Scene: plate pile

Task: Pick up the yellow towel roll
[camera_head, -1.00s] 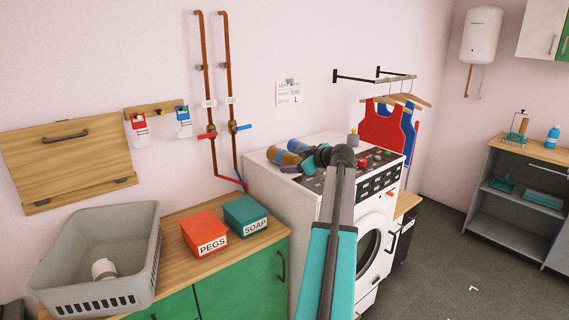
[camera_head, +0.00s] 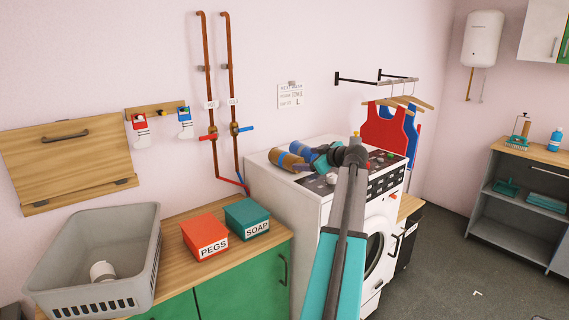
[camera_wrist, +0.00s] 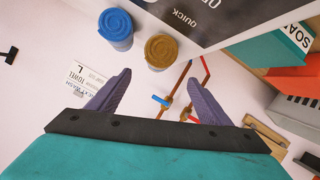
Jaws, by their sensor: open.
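In the head view my gripper (camera_head: 321,161) is over the machine top, right of the rolls, partly hidden by my arm.
The machine's control panel (camera_head: 384,181) runs along its front edge. Left of the machine, a counter holds a PEGS box (camera_head: 204,237), a SOAP box (camera_head: 246,218) and a grey basket (camera_head: 97,245). Copper pipes (camera_head: 206,80) and a hanging red vest (camera_head: 384,131) are near the wall.

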